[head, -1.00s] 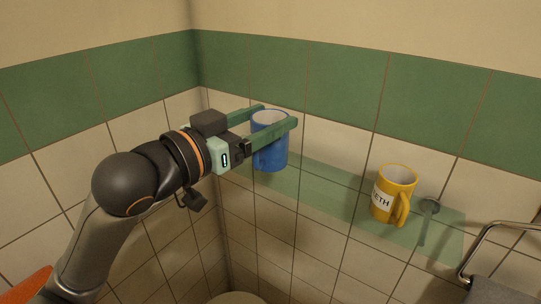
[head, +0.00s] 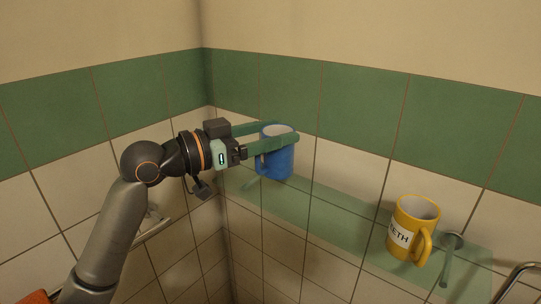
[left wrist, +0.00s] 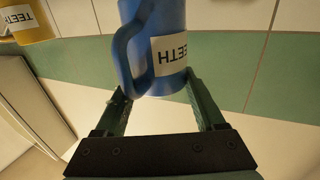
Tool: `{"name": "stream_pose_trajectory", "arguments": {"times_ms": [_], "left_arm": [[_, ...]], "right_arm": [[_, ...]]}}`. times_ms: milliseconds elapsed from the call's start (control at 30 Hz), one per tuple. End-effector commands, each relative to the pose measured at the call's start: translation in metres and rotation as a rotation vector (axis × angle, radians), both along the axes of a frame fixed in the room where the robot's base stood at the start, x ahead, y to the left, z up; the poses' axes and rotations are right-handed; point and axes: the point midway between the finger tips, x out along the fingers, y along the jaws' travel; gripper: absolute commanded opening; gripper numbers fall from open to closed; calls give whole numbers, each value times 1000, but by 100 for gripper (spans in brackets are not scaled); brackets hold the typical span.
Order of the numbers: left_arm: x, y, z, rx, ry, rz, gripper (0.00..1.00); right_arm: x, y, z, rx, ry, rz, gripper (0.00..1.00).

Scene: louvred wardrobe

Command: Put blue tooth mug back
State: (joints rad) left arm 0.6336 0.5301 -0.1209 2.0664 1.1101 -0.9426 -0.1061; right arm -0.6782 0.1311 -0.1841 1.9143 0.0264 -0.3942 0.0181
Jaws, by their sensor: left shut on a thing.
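The blue mug (head: 278,160) is held upright at the left end of the green glass shelf (head: 335,222), near the tiled corner. I cannot tell whether its base touches the shelf. My left gripper (head: 287,131) is shut on it, with one finger on each side near the rim. In the left wrist view, the mug (left wrist: 155,45) shows its handle and a white "TEETH" label between the fingers (left wrist: 157,88). My right gripper is in neither view.
A yellow "TEETH" mug (head: 416,228) stands on the shelf to the right, beside a round metal shelf mount (head: 452,241). The shelf between the mugs is clear. A metal rail (head: 514,284) is at lower right. Tiled walls stand close behind.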

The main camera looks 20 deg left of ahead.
Motion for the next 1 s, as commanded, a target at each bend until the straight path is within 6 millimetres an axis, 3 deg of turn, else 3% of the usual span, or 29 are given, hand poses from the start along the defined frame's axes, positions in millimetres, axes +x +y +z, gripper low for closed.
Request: {"name": "stream_pose_trajectory", "arguments": {"times_ms": [267,467,900,933,1000], "left_arm": [[15,9,-22,-4,2,0,6],[15,8,-47,-4,1,-1,6],[15,9,-55,-1,-4,-1,6],[15,8,-56,0,-1,-1,72],[15,8,-55,0,-1,-1,80]], "right_arm": [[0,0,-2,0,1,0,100],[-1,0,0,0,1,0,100],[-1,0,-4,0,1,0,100],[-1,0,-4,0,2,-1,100],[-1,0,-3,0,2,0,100]]}}
